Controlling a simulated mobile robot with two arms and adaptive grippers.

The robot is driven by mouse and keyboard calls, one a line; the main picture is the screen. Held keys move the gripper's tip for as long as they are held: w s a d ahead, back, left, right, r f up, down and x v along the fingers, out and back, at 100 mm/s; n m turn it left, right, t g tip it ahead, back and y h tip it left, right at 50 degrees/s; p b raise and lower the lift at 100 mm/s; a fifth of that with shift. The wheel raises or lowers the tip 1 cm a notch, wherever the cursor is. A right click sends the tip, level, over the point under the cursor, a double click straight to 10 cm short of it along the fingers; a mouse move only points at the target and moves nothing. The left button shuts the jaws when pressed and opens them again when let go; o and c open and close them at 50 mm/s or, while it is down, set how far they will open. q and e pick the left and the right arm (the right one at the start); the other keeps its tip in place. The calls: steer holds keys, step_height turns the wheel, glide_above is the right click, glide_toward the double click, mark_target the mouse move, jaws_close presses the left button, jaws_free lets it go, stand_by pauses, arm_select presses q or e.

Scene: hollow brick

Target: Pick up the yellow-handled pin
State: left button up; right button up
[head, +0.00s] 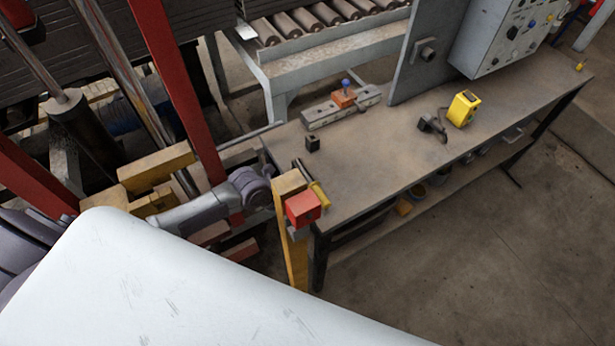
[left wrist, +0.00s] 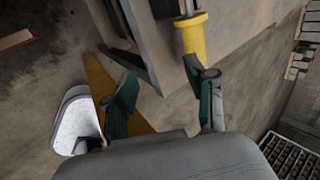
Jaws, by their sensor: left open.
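The yellow-handled pin (head: 319,195) lies at the near left corner of the workbench (head: 390,165), partly hidden behind a red box. In the left wrist view its yellow handle (left wrist: 191,36) has a flange, with a grey shaft beyond it. In the head view the gripper is mostly hidden behind a post. My right gripper is not in view.
A yellow post (head: 293,240) with a red box (head: 303,208) stands at the bench corner, close to my left arm. A small black block (head: 312,144), an orange block (head: 343,98) and a yellow device (head: 463,108) sit on the bench. The bench's middle is clear.

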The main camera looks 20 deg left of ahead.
mark_target(318, 195)
arm_select(q)
steer(key=w+d+b, duration=0.1)
steer(key=w+d, duration=0.1)
steer(key=w, duration=0.1)
steer(key=w+d+f+b, duration=0.1)
steer(key=shift+w+d+b, duration=0.35)
steer(key=shift+w, duration=0.05)
steer(key=shift+w+d+f, duration=0.1)
steer(key=shift+w, duration=0.05)
jaws_close()
